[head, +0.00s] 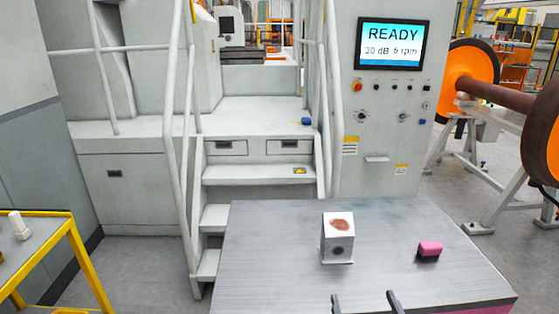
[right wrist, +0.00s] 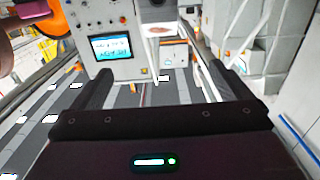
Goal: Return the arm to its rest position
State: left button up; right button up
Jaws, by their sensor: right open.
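My right gripper (head: 366,303) shows at the bottom edge of the head view. Its two dark fingers are apart with nothing between them. In the right wrist view the same open fingers (right wrist: 150,88) frame an empty gap. The gripper is on the near side of a metal block (head: 337,252) and apart from it. The rest of the right arm is out of the head view. My left gripper is not in view.
The block, with a reddish-brown patch on top, stands on a grey table (head: 270,262). A pink-and-black block (head: 430,249) lies to its right. Behind are steps (head: 258,174) with handrails and a panel whose screen (head: 391,44) reads READY. An orange wheelset (head: 470,70) stands at right.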

jog(key=s+d+f+n+g, duration=0.1)
jog(key=s+d+f+g, duration=0.15)
jog(key=f, duration=0.95)
jog(key=s+d+f+g+h, duration=0.1)
jog(key=s+d+f+g, duration=0.15)
jog(key=f, duration=0.95)
jog(key=s+d+f+n+g, duration=0.1)
jog(key=s+f+g, duration=0.15)
jog(key=f, duration=0.95)
jog(key=s+d+f+g, duration=0.2)
jog(key=s+f+g, duration=0.3)
jog(key=s+f, duration=0.85)
jog(key=s+a+f+g, duration=0.1)
jog(key=s+f, duration=0.3)
jog(key=s, duration=0.5)
jog(key=s+a+f+g, duration=0.1)
jog(key=s+f+g, duration=0.2)
jog(key=s, duration=0.6)
jog(key=shift+s+f, duration=0.15)
jog(key=shift+f, duration=0.75)
